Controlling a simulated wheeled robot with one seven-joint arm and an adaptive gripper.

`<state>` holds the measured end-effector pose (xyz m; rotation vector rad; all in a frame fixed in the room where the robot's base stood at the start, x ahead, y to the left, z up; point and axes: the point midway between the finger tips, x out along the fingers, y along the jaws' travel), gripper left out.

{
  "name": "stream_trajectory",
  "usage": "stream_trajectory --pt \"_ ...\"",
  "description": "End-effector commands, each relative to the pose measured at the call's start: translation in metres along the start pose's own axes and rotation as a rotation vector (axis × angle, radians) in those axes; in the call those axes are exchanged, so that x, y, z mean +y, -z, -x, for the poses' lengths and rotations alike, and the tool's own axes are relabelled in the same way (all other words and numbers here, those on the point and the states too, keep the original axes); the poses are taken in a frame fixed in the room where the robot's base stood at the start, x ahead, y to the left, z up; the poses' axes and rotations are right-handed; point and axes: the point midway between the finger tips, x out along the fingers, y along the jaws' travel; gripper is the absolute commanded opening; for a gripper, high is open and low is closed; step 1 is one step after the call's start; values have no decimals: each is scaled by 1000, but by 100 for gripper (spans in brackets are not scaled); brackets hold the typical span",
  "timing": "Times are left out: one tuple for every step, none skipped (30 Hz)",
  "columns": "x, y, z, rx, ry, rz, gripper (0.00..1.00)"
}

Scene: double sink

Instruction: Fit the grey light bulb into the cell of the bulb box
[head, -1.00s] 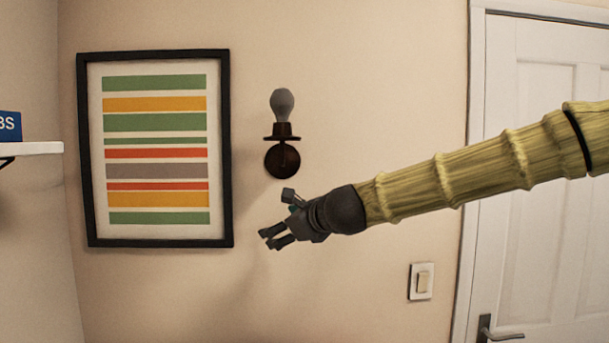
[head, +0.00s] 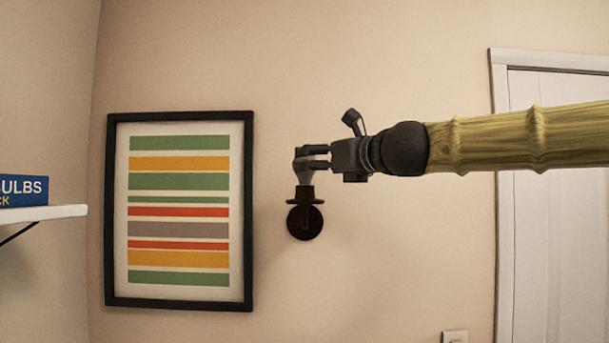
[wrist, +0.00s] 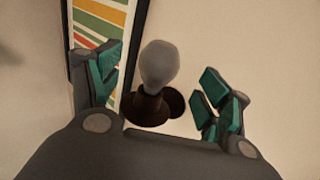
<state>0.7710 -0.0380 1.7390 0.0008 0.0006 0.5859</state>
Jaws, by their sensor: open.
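The grey light bulb (wrist: 160,66) sits upright in the dark wall lamp (head: 304,218). In the wrist view it stands between my gripper's two open fingers, with visible room on both sides. My gripper (head: 313,157) is open at the bulb's height, coming from the right; in the head view its fingers hide part of the bulb (head: 303,168).
The white shelf (head: 55,212) juts in from the left on a dark bracket. A black-framed striped picture (head: 249,215) hangs on the wall left of the lamp. A white door (head: 560,230) and a light switch (head: 455,337) are at the right. The wall between is bare.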

Motion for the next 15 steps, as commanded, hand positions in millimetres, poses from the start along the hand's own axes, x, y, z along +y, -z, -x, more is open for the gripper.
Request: stream_trajectory --pt "0 0 -5 1 0 -1 78" --pt "0 0 -7 1 -1 -1 78" --pt "0 0 -9 0 -1 -1 78" --pt "1 0 -10 0 -2 -1 78" --pt "1 0 -11 0 -2 -1 78" --pt "1 0 -12 -1 -3 -1 78" --pt "1 0 -13 0 -3 -1 78" --pt "2 0 -14 0 -3 -1 78" --pt "2 -1 -16 0 -3 0 78" --pt "1 -1 -17 1 -3 0 78" --pt "1 -1 -20 1 -4 0 78" --pt "1 -2 -23 2 -4 0 78" --pt "1 -2 -26 2 -3 -1 78" --pt "1 -3 -30 2 -3 -1 78" --pt "0 -3 -34 2 -3 -1 78"
